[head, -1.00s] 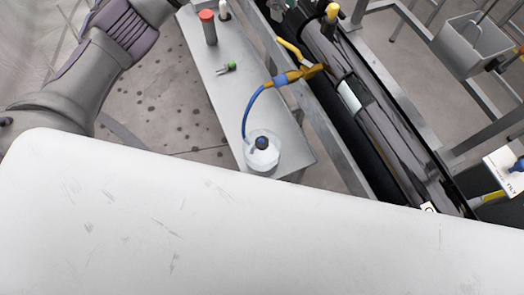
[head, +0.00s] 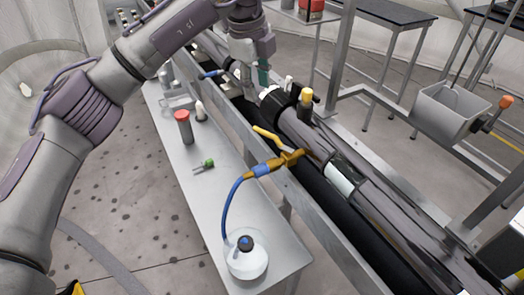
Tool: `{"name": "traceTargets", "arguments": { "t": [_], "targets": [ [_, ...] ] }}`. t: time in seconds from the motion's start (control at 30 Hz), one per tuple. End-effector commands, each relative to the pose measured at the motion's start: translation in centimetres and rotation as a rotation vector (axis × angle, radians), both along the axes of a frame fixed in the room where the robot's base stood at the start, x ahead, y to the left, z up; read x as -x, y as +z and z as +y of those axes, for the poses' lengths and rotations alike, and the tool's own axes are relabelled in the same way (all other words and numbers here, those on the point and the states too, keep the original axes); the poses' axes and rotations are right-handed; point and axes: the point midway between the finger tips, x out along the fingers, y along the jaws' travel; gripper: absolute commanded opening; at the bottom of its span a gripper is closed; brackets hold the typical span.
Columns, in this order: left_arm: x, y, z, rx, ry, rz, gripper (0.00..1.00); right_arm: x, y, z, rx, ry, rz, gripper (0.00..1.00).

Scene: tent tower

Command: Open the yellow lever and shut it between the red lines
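A yellow lever (head: 267,134) sticks out to the upper left from a brass valve (head: 285,161) at the side of a long dark pipe (head: 385,208). A blue hose (head: 231,198) runs from the valve to a round white bottle (head: 246,258). I see no red lines clearly. My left gripper (head: 250,84) hangs fingers down over the far part of the pipe, beyond the lever and apart from it. It is too small to tell whether its fingers are open or shut. My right gripper is out of view.
A grey bench (head: 190,160) beside the pipe carries a red-capped cylinder (head: 184,128) and a small green-handled tool (head: 207,164). A yellow-topped fitting (head: 305,98) stands up from the pipe near the lever. A metal bin (head: 450,112) is at the right.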

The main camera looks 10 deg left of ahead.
Motion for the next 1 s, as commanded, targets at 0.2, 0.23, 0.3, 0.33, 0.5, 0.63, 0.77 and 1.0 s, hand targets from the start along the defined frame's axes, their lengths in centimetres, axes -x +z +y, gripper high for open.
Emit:
{"name": "traceTargets", "arguments": {
  "t": [0.2, 0.23, 0.3, 0.33, 0.5, 0.63, 0.77, 1.0],
  "targets": [
    [0.5, 0.3, 0.2, 0.004, 0.009, -0.004, 0.39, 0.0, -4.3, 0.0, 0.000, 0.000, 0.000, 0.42],
    [0.6, 0.4, 0.2, 0.004, 0.010, -0.003, 0.39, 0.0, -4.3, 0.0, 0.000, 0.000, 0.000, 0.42],
    [0.6, 0.3, 0.2, 0.004, 0.011, -0.001, 0.39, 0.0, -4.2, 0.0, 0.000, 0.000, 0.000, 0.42],
    [0.5, 0.2, 0.2, 0.004, 0.011, 0.000, 0.39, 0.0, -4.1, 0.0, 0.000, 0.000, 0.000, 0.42],
    [0.2, -2.2, 0.0, 0.003, 0.009, 0.003, 0.39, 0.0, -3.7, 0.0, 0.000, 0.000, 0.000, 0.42],
    [-0.3, -4.9, -0.3, 0.004, 0.008, 0.003, 0.39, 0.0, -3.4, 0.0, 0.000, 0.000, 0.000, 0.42],
    [-0.8, -7.6, -0.6, 0.003, 0.008, 0.003, 0.39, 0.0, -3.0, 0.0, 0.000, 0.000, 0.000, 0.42],
    [-1.4, -11.4, -0.9, 0.005, 0.008, 0.001, 0.39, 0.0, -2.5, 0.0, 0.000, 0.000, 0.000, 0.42]
  ]
}}
